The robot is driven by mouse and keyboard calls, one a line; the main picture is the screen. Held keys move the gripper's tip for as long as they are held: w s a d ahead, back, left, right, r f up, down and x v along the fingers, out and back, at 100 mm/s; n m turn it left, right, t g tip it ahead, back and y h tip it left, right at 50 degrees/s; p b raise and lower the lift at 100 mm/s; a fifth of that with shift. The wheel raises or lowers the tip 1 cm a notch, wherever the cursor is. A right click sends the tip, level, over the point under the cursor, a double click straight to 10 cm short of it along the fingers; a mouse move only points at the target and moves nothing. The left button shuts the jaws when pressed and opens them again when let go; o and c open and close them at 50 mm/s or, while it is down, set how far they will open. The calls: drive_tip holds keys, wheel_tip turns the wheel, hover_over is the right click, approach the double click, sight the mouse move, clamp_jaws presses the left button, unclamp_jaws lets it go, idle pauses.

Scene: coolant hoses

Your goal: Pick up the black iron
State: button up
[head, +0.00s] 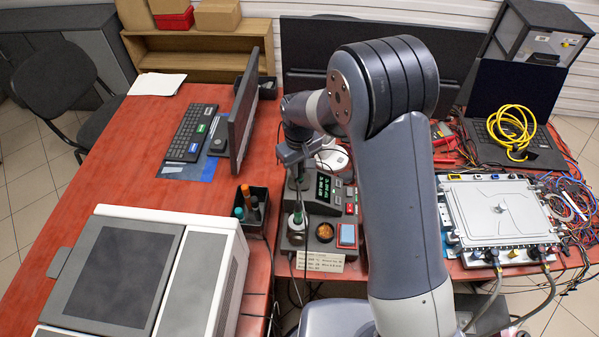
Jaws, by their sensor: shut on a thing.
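A soldering station (325,205) with a lit display stands on the red table near the middle of the head view. My gripper (295,163) points down over the station's left side. It is shut on the upper end of the dark soldering iron (298,184), which looks black to dark green. The iron is roughly upright, with its lower end at the holder on the station's left. The jaws are small and partly hidden here, so the exact grip and whether the iron is clear of its holder cannot be told.
A black cup of tools (252,207) and a monitor (243,112) stand to the left. A large white machine (150,275) fills the front left. A metal unit with hoses (497,212) and a laptop (520,115) with yellow cable are on the right. Thin cables hang at the front.

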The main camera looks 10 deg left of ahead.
clamp_jaws()
drive_tip(key=shift+r, duration=0.2)
wheel_tip(320, 180, up, 10)
drive_tip(key=shift+f+b, duration=0.15)
drive_tip(key=shift+b, duration=0.9)
